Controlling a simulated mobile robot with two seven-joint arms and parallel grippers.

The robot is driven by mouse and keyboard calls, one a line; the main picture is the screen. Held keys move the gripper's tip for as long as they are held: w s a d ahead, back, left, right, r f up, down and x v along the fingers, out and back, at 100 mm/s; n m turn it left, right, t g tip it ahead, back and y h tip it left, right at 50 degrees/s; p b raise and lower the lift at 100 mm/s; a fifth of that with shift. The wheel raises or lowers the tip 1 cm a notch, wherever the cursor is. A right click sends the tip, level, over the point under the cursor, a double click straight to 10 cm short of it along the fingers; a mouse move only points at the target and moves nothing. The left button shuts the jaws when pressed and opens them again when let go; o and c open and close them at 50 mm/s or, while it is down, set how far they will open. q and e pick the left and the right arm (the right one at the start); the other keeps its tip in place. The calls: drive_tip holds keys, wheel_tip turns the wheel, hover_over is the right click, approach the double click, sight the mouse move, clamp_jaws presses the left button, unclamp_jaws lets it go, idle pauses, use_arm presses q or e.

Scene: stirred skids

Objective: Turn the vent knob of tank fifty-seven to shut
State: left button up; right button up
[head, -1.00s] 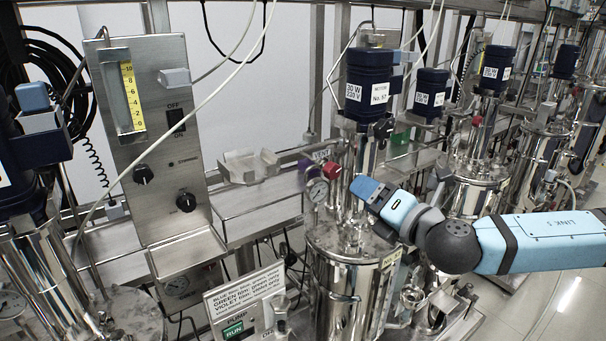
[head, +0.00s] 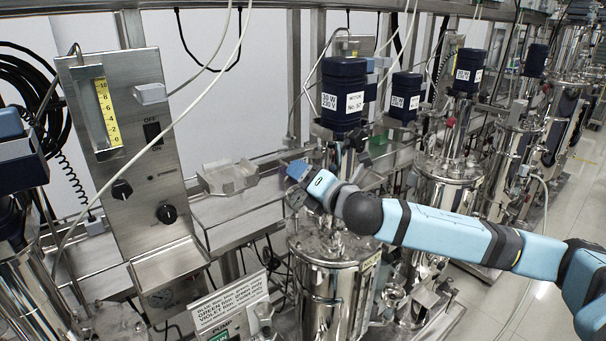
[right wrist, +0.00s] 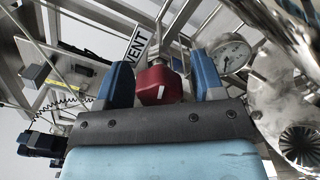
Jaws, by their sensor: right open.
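The red vent knob (right wrist: 159,86) shows in the right wrist view under a white VENT label (right wrist: 137,46). My right gripper (right wrist: 161,82) is open, with one blue finger on each side of the knob and a gap visible on both sides. In the head view my right gripper (head: 293,176) reaches to the upper front of the steel tank (head: 323,275) under the dark blue motor labelled No. 57 (head: 343,88). The knob is hidden there behind the gripper. My left gripper is not in view.
A pressure gauge (right wrist: 231,53) sits close to the right finger in the right wrist view. A steel control panel (head: 125,150) and a tray-like holder (head: 228,178) stand to the left. More tanks (head: 447,185) stand to the right. A cable hangs across the front.

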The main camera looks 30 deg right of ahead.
drive_tip(key=shift+w, duration=0.45)
drive_tip(key=shift+c, duration=0.2)
drive_tip(key=c, duration=0.9)
